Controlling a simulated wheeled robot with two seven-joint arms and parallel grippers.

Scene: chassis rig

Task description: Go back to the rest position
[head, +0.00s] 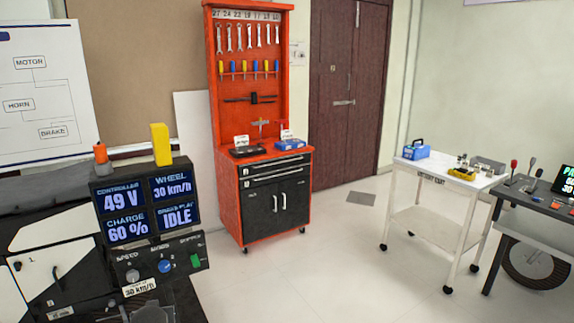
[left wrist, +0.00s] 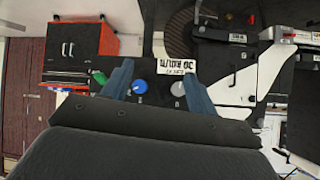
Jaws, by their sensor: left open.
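My left gripper (left wrist: 158,82) shows in the left wrist view, its two blue-grey fingers spread apart with nothing between the tips. Beyond the fingers is the black control panel (head: 118,262), with a blue knob (left wrist: 138,86), a grey knob (left wrist: 178,88) and a green switch (left wrist: 98,77). I cannot tell how far the fingers are from the panel. In the head view the panel stands at lower left below a display (head: 148,205) reading 49 V, 30 km/h, 60 % and IDLE. My right gripper is in neither view.
A red tool cabinet (head: 262,215) with hanging wrenches stands behind, beside a dark door (head: 348,90). A white cart (head: 420,178) and a dark bench (head: 540,200) stand at right. The floor (head: 330,250) between is clear. A whiteboard (head: 60,75) is at left.

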